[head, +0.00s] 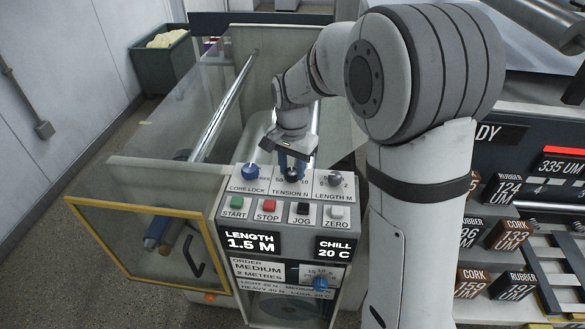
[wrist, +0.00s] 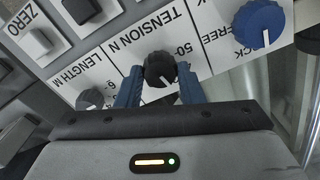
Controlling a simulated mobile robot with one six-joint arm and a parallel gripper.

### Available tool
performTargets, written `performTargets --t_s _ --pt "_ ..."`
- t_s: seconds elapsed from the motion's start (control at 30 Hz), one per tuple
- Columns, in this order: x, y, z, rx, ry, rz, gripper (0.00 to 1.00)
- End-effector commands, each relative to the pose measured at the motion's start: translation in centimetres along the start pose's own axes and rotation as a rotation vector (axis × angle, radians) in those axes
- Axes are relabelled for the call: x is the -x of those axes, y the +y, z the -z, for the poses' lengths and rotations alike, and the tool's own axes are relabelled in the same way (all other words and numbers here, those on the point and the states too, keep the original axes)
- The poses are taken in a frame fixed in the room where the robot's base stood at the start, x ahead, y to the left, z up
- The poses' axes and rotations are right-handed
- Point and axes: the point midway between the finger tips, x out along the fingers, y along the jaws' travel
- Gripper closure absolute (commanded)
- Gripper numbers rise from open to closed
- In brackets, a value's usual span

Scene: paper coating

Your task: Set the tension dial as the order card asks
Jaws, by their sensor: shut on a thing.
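The tension dial is a black knob (head: 291,173) labelled TENSION N on the sloped control panel (head: 214,207). In the wrist view the dial (wrist: 160,70) sits between the two blue fingers of my gripper (wrist: 158,88), which is shut on it. A white pointer mark shows on the knob's near side; the value it points to is not readable. In the head view my gripper (head: 291,158) comes down on the dial from above. The order card (head: 262,268) reads ORDER MEDIUM 2 METRES.
A blue CORE LOCK knob (head: 250,171) and a grey LENGTH M knob (head: 334,179) flank the dial closely. START, STOP (head: 268,206), JOG and ZERO buttons lie below. The displays read LENGTH 1.5 M (head: 252,242) and CHILL 20 C (head: 335,247). Labelled blocks (head: 504,190) stand at right.

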Motion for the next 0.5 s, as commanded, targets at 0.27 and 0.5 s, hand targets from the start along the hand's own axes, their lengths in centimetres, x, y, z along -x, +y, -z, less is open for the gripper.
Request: performTargets --t_s 0.27,0.5 --pt "-0.01 0.0 0.0 -0.135 0.0 0.0 0.89" --pt "0.02 0.0 0.01 -0.181 0.0 0.001 0.89"
